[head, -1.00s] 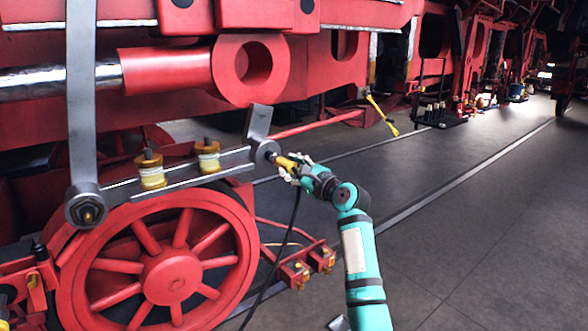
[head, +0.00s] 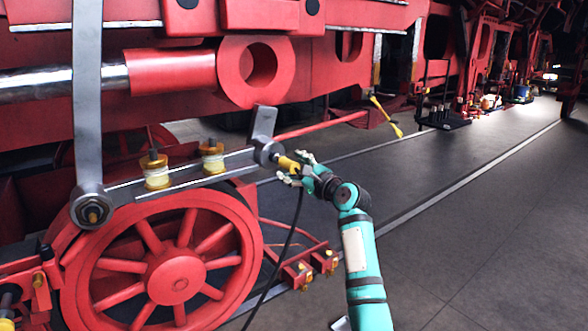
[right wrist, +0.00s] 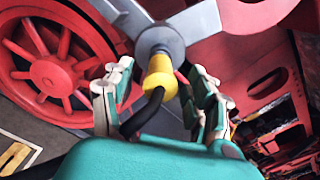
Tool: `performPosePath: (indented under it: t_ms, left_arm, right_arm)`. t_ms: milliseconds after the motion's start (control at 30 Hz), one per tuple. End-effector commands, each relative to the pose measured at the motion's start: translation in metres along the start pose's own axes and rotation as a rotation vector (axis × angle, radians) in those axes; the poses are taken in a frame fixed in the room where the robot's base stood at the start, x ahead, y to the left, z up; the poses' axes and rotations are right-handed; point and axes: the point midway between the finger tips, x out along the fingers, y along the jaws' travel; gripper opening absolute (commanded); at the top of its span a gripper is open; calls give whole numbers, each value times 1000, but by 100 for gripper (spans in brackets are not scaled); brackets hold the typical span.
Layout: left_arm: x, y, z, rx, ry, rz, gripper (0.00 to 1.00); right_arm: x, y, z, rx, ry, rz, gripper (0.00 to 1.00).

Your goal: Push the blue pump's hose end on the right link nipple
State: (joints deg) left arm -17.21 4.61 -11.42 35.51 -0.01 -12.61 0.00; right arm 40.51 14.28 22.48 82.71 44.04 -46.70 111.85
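The hose end (head: 289,163) is a yellow sleeve with a black hose (head: 284,250) hanging from it. It sits at the grey round boss (head: 266,151) at the right end of the link, in line with the nipple. In the right wrist view the yellow hose end (right wrist: 160,76) meets the metal stub of the boss (right wrist: 160,42); how far it is on cannot be told. My right gripper (head: 297,170) is open, its fingers standing apart on either side of the hose end with gaps visible. My left gripper is out of view. The blue pump cannot be made out clearly.
Two yellow-and-white cups (head: 156,171) stand on the link bar left of the boss. A red spoked wheel (head: 172,277) is below, and a red eye-ended rod (head: 285,72) above. The dark floor (head: 450,220) to the right is clear.

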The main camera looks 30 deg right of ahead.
Motion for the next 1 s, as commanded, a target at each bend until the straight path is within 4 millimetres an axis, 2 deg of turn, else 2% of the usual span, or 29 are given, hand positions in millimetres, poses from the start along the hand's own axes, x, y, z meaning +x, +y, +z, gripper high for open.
performPosePath:
  t_ms: [200, 333, 800, 1000]
  left_arm:
    - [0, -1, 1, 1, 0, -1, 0]
    - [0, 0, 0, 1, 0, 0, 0]
    - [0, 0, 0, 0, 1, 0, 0]
    - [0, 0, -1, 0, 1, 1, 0]
  right_arm:
    - [-1, 1, -2, 0, 3, 2, 58]
    - [-10, 0, -2, 0, 2, 0, 58]
    - [-101, 1, -1, 0, 1, 0, 58]
    - [-118, 0, -1, 0, 1, 0, 58]
